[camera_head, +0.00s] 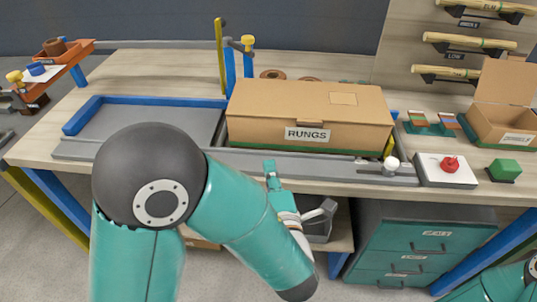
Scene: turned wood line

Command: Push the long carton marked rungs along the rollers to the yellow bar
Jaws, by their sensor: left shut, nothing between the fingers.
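The long brown carton (312,106) marked RUNGS lies lengthwise across the grey-edged conveyor on the bench, with a green strip under it. A yellow bar (390,146) shows at the carton's right end, partly hidden; I cannot tell whether the two touch. The rollers under the carton are hidden. My left gripper (270,166) is shut and empty, in front of the carton's long front face and below left of its label. I cannot tell whether it touches anything. My right gripper is not in view; only part of my right arm shows at the lower right corner.
A blue-edged grey bed (150,118) lies left of the carton. A white-knobbed fitting (391,166), a red button box (447,170) and a green block (503,170) stand at the front right.

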